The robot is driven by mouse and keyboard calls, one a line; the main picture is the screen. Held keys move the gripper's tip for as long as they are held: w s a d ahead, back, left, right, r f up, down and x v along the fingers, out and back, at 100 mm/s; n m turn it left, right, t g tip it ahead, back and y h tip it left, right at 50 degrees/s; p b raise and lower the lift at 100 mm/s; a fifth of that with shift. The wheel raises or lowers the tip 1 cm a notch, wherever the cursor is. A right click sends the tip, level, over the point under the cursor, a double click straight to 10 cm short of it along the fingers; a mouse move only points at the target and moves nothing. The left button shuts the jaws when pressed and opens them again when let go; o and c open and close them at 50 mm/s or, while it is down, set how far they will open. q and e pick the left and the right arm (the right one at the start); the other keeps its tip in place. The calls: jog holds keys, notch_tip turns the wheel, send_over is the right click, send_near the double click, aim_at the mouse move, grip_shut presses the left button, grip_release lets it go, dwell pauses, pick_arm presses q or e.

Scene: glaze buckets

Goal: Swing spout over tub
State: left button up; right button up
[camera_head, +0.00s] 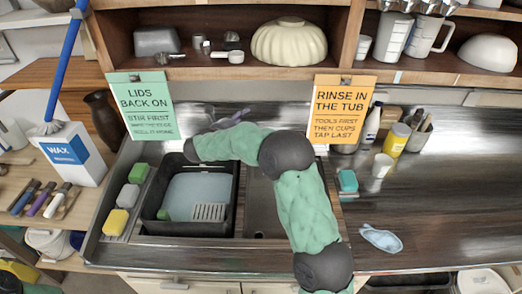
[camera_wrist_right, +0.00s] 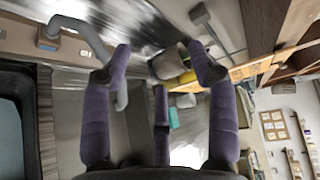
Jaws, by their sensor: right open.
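The black tub (camera_head: 152,205) sits in the left basin with pale bluish liquid and a light slotted piece inside. Its dark edge also shows at the left of the right wrist view (camera_wrist_right: 32,110). The grey spout (camera_wrist_right: 92,38) curves from a mount at the upper left, passes by my left-hand purple finger and ends just beyond it. My right gripper (camera_wrist_right: 163,75) is open, its purple fingers spread. The spout is by one finger; contact is unclear. My left gripper is not in view.
The empty right basin (camera_head: 260,205) lies beside the tub, partly under my arm. Sponges (camera_head: 117,222) line the left rim. Two signs, green (camera_head: 140,105) and orange (camera_head: 340,108), hang behind the sink.

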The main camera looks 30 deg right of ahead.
notch_tip(320, 180, down, 14)
jog(key=b, duration=1.2)
jog(key=b+x, duration=0.2)
jog(key=x, duration=0.8)
jog(key=shift+w+d, duration=0.25)
jog(key=shift+d, duration=0.1)
grip_shut()
